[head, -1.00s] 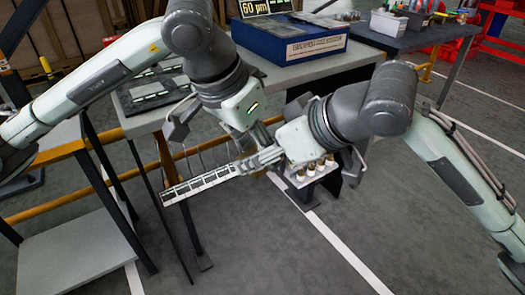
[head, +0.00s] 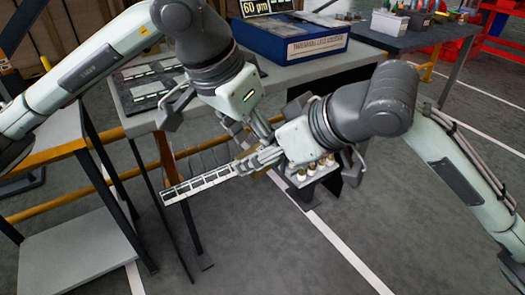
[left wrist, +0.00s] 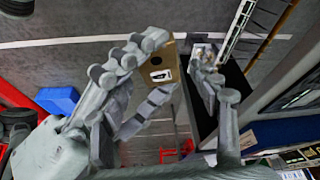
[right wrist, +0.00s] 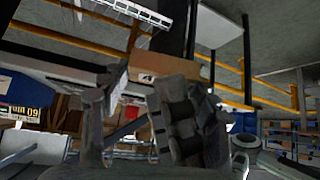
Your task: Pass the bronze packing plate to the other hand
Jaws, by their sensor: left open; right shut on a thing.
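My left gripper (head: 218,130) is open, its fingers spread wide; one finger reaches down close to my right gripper. Its two fingers also show apart in the left wrist view (left wrist: 177,48). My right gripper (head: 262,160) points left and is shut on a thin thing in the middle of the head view. It shows in the right wrist view (right wrist: 138,80) too.
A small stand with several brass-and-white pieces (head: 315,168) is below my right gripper. A brown labelled thing (left wrist: 160,65) is near it. A grey table with a blue box (head: 290,38) stands behind. Floor in front is clear.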

